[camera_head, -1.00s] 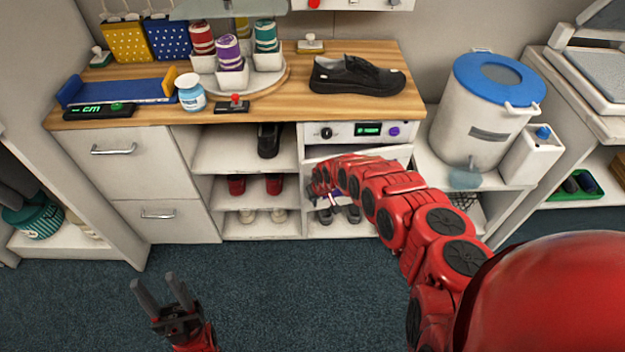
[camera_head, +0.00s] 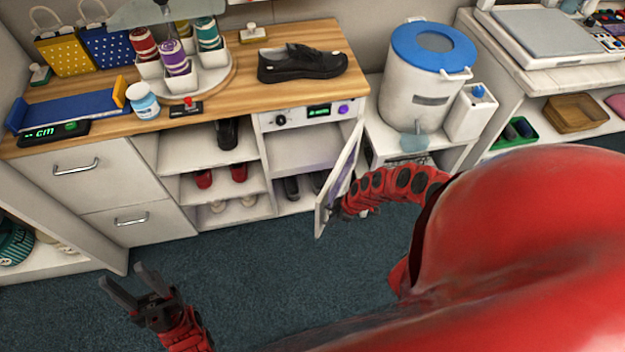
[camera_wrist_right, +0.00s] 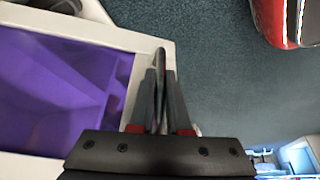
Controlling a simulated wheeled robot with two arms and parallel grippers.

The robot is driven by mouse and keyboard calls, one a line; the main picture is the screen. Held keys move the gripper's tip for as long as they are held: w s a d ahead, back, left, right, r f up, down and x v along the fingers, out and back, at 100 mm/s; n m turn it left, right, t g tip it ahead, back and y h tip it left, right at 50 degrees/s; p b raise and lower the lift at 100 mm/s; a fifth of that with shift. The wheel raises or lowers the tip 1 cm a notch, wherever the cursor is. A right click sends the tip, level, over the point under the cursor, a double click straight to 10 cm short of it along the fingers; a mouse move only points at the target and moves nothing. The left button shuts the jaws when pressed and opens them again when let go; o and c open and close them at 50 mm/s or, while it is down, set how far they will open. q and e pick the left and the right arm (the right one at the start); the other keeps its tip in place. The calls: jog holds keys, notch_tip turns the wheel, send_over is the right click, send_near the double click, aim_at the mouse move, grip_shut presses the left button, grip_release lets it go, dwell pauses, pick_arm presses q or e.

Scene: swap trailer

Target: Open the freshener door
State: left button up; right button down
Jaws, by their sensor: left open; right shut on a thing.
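The freshener (camera_head: 293,118) is the white cabinet under the right part of the wooden counter, with a green display and a purple knob. Its white-framed door (camera_head: 324,208) is swung well out to the right, and the compartment shows open. In the right wrist view the door (camera_wrist_right: 100,30) shows a purple window. My right gripper (camera_head: 338,209) is at the door's free edge. In the right wrist view its fingers (camera_wrist_right: 160,85) are shut on a thin dark handle (camera_wrist_right: 160,58) there. My left gripper (camera_head: 122,275) is open and empty above the floor at the lower left.
Shoes (camera_head: 239,172) stand on the shelves left of the freshener, and a black shoe (camera_head: 302,63) is on the counter. A white bin (camera_head: 422,85) with a blue lid stands to the right. The carpet (camera_head: 240,270) in front is clear. My right arm hides the lower right.

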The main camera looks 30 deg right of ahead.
jog(key=s+d+n+g+b, duration=0.1)
jog(key=s+d+n+b, duration=0.1)
jog(key=d, duration=0.5)
jog(key=s+d+n+b, duration=0.2)
jog(key=s+d+b, duration=0.2)
jog(key=d, duration=0.3)
jog(key=s+d+n+g+y+b, duration=0.1)
jog(key=s+d+n+b, duration=0.1)
jog(key=s+d+b, duration=0.2)
jog(key=shift+s+d+n+g, duration=0.3)
jog(key=shift+s+d+n, duration=0.15)
jog(key=shift+d, duration=1.3)
jog(key=c, duration=0.9)
grip_release()
